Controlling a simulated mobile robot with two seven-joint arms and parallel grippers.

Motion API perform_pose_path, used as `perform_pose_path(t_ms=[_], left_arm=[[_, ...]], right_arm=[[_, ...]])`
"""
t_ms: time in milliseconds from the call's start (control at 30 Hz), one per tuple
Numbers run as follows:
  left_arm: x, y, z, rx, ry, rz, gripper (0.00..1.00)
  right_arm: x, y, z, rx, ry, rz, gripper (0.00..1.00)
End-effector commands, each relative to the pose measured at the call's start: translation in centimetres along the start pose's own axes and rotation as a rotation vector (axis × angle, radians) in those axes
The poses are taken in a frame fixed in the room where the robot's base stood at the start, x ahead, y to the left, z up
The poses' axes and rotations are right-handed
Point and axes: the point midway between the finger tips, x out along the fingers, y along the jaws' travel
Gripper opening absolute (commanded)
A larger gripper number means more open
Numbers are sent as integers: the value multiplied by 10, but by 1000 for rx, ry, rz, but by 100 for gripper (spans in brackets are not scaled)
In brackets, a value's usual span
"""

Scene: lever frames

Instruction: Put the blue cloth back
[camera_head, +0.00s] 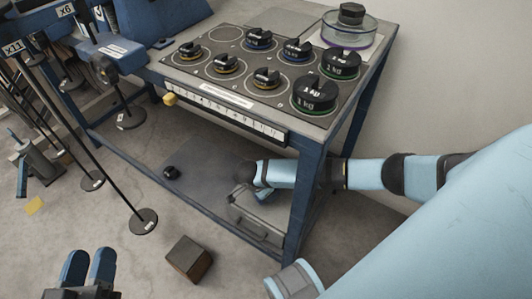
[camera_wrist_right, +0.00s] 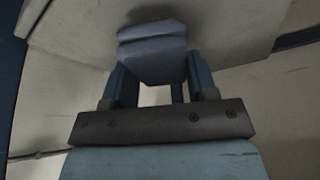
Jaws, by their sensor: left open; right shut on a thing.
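The blue cloth (camera_wrist_right: 152,62) is a folded blue-grey piece between the fingers of my right gripper (camera_wrist_right: 160,72) in the right wrist view. The right gripper is shut on it. In the head view my right arm reaches in under the table top, and its hand is above the grey box (camera_head: 262,216) on the lower shelf. The cloth is hard to make out there. My left gripper (camera_head: 88,266) is open and empty at the bottom left, above the floor.
The table (camera_head: 222,118) holds several black weights and a glass dish (camera_head: 348,32) at the back. A blue leg (camera_head: 303,205) stands close to my right arm. A dark block (camera_head: 188,259) lies on the floor. Weighted rods (camera_head: 143,221) stand at the left.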

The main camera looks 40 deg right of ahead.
Motion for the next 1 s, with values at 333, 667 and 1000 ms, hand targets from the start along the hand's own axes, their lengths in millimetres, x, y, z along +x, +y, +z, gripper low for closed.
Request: perform_pose_path(t_ms=[333,667,1000], left_arm=[[0,-2,14,-2,-46,5,43],[0,-2,16,-2,-50,6,43],[1,-1,6,1,-35,4,43]], right_arm=[[21,0,9,1,0,-1,34],[23,0,9,0,0,0,78],[8,-1,8,0,0,-2,78]])
